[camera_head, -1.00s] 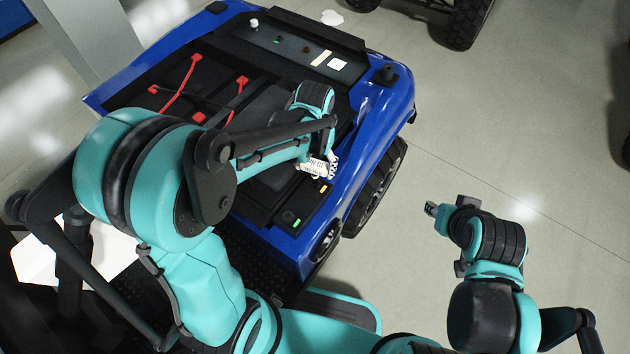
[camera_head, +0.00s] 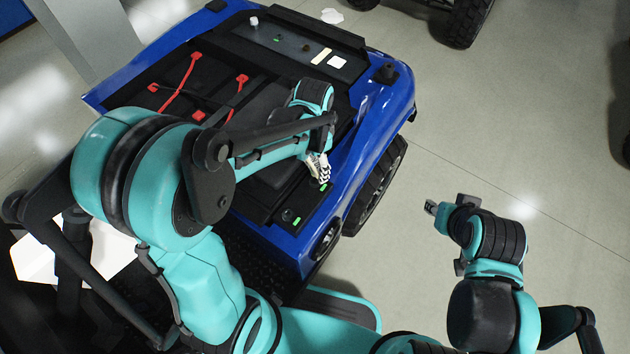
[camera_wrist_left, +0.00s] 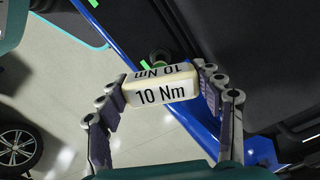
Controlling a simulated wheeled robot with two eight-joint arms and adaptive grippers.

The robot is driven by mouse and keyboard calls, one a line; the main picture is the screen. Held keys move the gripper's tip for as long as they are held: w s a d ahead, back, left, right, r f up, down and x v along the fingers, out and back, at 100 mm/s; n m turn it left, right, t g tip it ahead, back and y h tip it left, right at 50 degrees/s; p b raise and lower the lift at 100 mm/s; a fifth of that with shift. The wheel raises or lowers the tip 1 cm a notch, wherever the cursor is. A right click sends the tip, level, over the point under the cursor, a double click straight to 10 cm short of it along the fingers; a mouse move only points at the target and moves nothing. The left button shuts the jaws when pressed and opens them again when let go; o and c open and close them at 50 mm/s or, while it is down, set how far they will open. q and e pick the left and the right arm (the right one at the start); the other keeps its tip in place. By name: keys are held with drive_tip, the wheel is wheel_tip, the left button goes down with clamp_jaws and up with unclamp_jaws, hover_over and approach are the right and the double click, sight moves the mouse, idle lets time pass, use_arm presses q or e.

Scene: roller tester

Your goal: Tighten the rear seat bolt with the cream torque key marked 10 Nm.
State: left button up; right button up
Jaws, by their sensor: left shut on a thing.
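The cream torque key (camera_head: 317,163) is in my left gripper (camera_head: 324,170), over the near right part of the blue vehicle's dark deck. In the left wrist view the key (camera_wrist_left: 160,90) shows "10 Nm" on two faces, between the two fingers (camera_wrist_left: 165,105). A dark round fitting (camera_wrist_left: 159,56) shows just beyond the key, beside a green light (camera_wrist_left: 143,65). I cannot tell whether this is the rear seat bolt or whether the key touches it. My right gripper (camera_head: 448,205) is over bare floor, away from the vehicle; its finger gap is unclear.
The blue vehicle (camera_head: 385,110) has a raised side rim beside my left gripper. Another green light (camera_head: 287,215) is on the deck nearer me. Red-ended straps (camera_head: 180,85) lie at the left. A rear panel (camera_head: 290,45) holds small fittings.

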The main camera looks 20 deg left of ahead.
use_arm(q)
drive_tip(key=shift+r, duration=0.15)
drive_tip(key=shift+r+p, duration=1.2)
drive_tip(key=shift+r, duration=0.2)
wheel_tip(320, 180, up, 4)
drive_tip(key=p, duration=0.3)
idle(0.4)
drive_tip(key=n, duration=0.4)
drive_tip(key=shift+n, duration=1.2)
